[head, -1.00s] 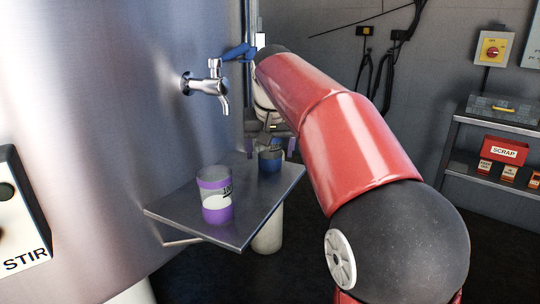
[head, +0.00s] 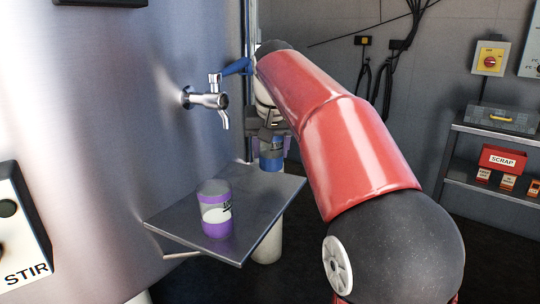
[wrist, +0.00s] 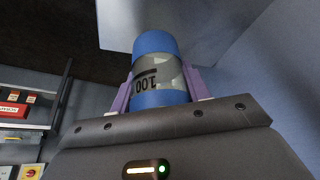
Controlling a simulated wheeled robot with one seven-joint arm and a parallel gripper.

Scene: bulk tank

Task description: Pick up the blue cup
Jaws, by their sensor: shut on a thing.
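The blue cup (head: 271,160) is in my gripper (head: 271,146) at the back right of the metal shelf in the head view. In the wrist view the blue cup (wrist: 158,55) shows a grey band with "100" on it, and the purple fingers of my gripper (wrist: 158,88) press on both its sides. The cup seems to be a little above the shelf (head: 180,221). My arm hides part of the gripper in the head view.
A purple cup with a white band (head: 216,210) stands on the front of the shelf. A metal tap (head: 210,99) juts from the big tank (head: 110,120) on the left. A rack with a red SCRAP bin (head: 503,158) stands at the right.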

